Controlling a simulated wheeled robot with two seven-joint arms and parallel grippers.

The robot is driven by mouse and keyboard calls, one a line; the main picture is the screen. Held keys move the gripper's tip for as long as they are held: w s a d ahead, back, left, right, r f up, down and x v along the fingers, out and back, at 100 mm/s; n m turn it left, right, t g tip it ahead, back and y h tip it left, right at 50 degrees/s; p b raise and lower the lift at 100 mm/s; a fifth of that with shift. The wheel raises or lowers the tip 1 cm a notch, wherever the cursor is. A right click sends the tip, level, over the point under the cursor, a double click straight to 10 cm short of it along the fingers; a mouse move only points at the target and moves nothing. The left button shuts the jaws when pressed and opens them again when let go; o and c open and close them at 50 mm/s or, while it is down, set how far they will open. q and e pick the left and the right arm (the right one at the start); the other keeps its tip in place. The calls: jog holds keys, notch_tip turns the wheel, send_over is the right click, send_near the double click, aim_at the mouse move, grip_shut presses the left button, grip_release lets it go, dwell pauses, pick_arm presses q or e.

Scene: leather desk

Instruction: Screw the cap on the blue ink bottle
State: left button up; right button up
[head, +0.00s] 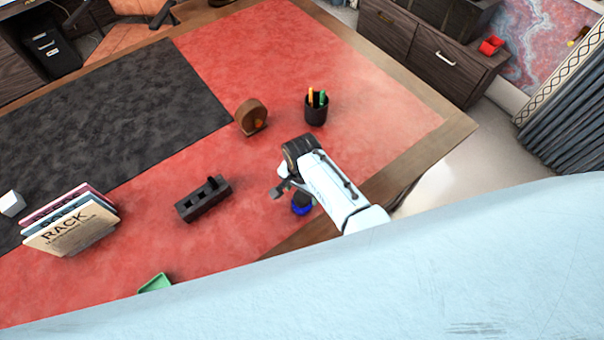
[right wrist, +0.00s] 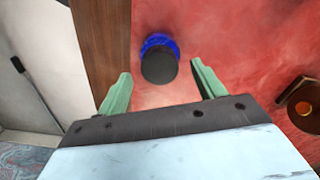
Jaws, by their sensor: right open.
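The blue ink bottle (head: 302,208) stands on the red desk top near the right wooden edge, partly hidden by my right gripper. In the right wrist view the blue bottle (right wrist: 159,40) has a dark round cap (right wrist: 160,67) over it. I cannot tell whether the cap is screwed tight or only rests there. My right gripper (head: 279,184) is open and empty above and beside the bottle. In the right wrist view its two green fingers (right wrist: 162,72) are spread, with the cap between and beyond their tips, apparently untouched. My left gripper is not in view.
A dark slotted block (head: 203,199) lies to the left. A brown round object (head: 251,117) and a pen cup (head: 316,109) stand farther back. A book rack (head: 72,225), a white block (head: 12,203) and a green tray (head: 155,283) are at left. The red surface around the block is clear.

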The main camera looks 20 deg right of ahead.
notch_tip(320, 180, up, 12)
jog(key=f, duration=0.1)
jog(key=s+d+r+n+t, duration=0.2)
jog(key=s+d+r+n, duration=0.3)
jog(key=s, duration=0.5)
jog(key=s+d+r+n+t, duration=0.1)
jog(key=s+d+r+n, duration=0.1)
jog(key=s+d+n, duration=0.55)
jog(key=s+a+f+b, duration=0.15)
jog(key=f+b, duration=0.35)
jog(key=f, duration=1.2)
jog(key=s+a+f+b, duration=0.15)
jog(key=f+b, duration=0.25)
jog(key=f, duration=1.3)
jog(key=s+d+f+g+b, duration=0.1)
jog(key=s+f+b, duration=0.3)
jog(key=s+f, duration=0.4)
jog(key=s+d+f+g+b, duration=0.1)
jog(key=s+f+b, duration=0.3)
jog(key=s+f, duration=0.4)
notch_tip(320, 180, down, 7)
jog(key=shift+s+d+b, duration=0.35)
jog(key=shift+s+d, duration=0.05)
jog(key=shift+d, duration=0.45)
